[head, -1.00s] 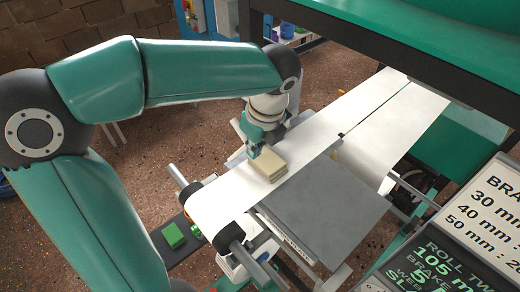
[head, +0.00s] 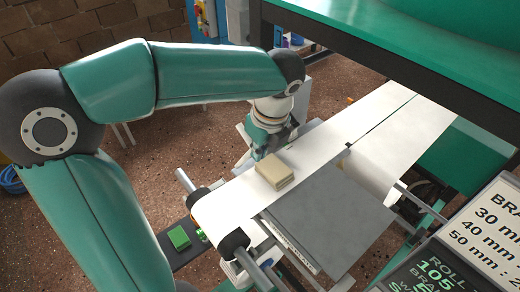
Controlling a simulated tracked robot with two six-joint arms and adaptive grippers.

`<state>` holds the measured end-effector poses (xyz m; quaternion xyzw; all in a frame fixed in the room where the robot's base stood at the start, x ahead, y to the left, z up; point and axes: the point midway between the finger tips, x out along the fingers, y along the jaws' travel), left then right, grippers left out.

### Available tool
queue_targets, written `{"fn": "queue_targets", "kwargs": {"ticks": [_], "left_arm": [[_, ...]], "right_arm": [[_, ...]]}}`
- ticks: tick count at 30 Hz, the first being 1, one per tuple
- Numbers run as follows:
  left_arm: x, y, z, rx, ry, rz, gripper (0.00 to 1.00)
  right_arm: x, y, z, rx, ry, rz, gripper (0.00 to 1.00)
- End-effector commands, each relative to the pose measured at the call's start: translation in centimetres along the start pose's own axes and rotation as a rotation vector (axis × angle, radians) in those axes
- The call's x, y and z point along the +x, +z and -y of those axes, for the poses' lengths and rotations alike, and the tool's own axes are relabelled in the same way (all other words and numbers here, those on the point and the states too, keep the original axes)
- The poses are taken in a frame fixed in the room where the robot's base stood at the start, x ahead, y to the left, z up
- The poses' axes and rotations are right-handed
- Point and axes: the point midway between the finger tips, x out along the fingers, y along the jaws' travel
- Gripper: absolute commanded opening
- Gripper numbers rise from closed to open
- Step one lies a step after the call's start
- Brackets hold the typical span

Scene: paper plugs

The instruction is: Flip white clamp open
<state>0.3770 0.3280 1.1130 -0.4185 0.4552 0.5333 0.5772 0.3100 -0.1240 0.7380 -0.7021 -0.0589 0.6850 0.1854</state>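My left gripper (head: 258,154) is at the far edge of the white paper web, just behind a beige block (head: 274,171). Its fingers are small and partly hidden by its own body, so I cannot tell if they are open or shut, or whether they touch the block. I cannot make out a white clamp for certain. A white part (head: 232,270) shows below the dark roller end, partly hidden by my arm. My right gripper is not in view.
The paper web (head: 345,130) runs over a roller (head: 232,243) at the front. A grey plate (head: 325,220) lies beside it. A green block (head: 179,238) sits on a dark rail. A machine frame is overhead, and a display panel (head: 450,250) stands at right.

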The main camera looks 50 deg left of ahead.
Motion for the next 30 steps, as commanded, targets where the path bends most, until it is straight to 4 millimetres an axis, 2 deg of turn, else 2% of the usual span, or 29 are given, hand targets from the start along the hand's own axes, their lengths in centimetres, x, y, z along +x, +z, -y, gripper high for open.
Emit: {"fn": "queue_targets", "kwargs": {"ticks": [2, 7, 9, 18, 24, 30], "left_arm": [[0.3, -0.8, 0.1, 0.001, -0.006, 0.006, 0.00], [1.3, -4.1, 0.2, 0.007, 0.002, -0.006, 0.00], [-1.2, -3.6, 0.3, 0.001, -0.005, -0.005, 0.00], [-7.1, -3.3, 0.3, 0.004, 0.000, -0.008, 0.00], [-8.7, -3.2, 0.2, 0.004, 0.004, -0.008, 0.00], [-8.9, -3.2, 0.1, 0.004, 0.006, -0.008, 0.00]], "right_arm": [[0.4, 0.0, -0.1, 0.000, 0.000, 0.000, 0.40], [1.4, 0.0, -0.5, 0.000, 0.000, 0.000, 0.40], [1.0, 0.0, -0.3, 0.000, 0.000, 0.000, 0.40], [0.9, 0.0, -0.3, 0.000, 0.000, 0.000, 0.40], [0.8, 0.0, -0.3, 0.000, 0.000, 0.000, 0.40], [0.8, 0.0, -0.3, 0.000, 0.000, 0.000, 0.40]]}}
